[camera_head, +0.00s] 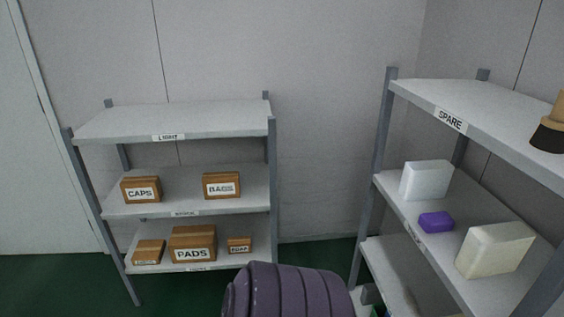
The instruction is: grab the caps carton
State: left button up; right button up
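The caps carton (141,190) is a brown box with a white "CAPS" label on its front. It stands upright on the left side of the middle shelf of the left rack, below the shelf labelled "LIGHT". Nothing covers its front. No gripper shows in the head view, so neither gripper's position relative to the carton can be seen.
A bags carton (222,185) stands to its right on the same middle shelf (186,203). The lower shelf holds a pads carton (194,244) and two smaller boxes. A right rack holds white blocks (426,180) and a purple block (436,222). A ribbed purple-grey shape (288,292) blocks the bottom centre.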

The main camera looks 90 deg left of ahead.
aim_at(140, 189)
jog(key=u, duration=3.8)
jog(key=i+j+u, duration=0.4)
jog(key=i, duration=0.4)
jog(key=i+j+u, duration=0.1)
jog(key=i+u, duration=0.35)
jog(key=i, duration=0.35)
jog(key=i+l+u, duration=0.15)
jog(key=i+u, duration=0.25)
jog(key=i, duration=0.4)
jog(key=i+j+z, duration=0.25)
jog(key=i, duration=0.15)
jog(key=i+j+z, duration=0.3)
jog(key=i, duration=0.15)
jog(key=i+z, duration=0.1)
jog(key=z, duration=0.35)
jog(key=i+j+z, duration=0.1)
jog(key=z, duration=0.3)
jog(key=i+j+z, duration=0.1)
jog(key=z, duration=0.35)
jog(key=j+z, duration=0.25)
jog(key=z, duration=0.15)
